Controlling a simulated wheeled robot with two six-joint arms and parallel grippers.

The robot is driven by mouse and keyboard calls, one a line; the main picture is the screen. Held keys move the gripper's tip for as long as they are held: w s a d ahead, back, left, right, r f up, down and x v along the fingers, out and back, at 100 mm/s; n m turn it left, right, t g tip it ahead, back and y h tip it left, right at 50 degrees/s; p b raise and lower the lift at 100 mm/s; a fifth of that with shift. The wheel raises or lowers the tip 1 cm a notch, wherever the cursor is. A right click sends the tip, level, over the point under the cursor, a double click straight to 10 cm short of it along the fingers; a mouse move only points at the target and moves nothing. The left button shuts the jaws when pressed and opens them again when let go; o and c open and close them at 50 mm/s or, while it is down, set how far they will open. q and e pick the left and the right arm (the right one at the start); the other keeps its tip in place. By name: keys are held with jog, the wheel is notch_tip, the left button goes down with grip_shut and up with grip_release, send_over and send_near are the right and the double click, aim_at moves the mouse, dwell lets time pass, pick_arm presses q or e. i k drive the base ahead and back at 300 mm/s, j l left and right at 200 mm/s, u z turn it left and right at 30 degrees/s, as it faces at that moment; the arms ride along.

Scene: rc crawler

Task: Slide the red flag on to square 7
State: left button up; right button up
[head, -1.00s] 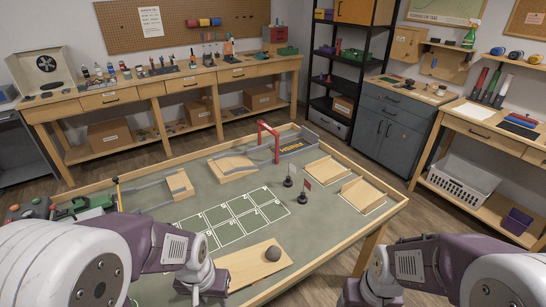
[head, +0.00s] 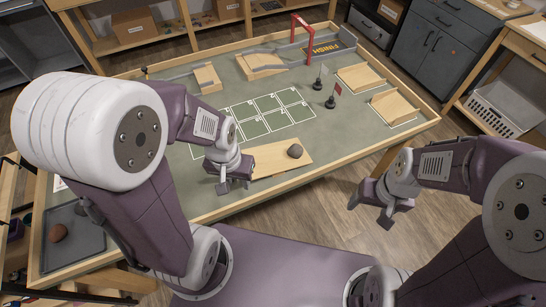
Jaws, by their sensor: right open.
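The red flag (head: 337,89) stands upright on a small dark round base at the right of the table's grey mat, just off the right end of the white-lined grid of squares (head: 270,104). A similar white flag (head: 323,71) stands just behind it. The grid's numbers are too small to read surely, so I cannot tell which is square 7. My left gripper (head: 234,186) is at the near left of the grid, beside a wooden board, its fingers apart and empty. My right gripper (head: 368,213) is open and empty, in front of the table's near edge, away from the flag.
A wooden board (head: 275,159) with a dark round lump (head: 295,151) lies nearest me. Wooden ramps (head: 394,107) stand right of the flags. A red gate (head: 302,38) stands behind. The mat between the red flag and grid is clear. A wooden rim (head: 330,157) edges the table.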

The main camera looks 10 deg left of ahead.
aim_at(330, 104)
jog(key=i+l+u, duration=0.2)
jog(key=u, duration=0.15)
jog(key=i+l+u, duration=0.15)
jog(key=l+u, duration=0.25)
jog(key=i+l+u, duration=0.1)
jog(key=l+u, duration=1)
jog(key=i, duration=0.05)
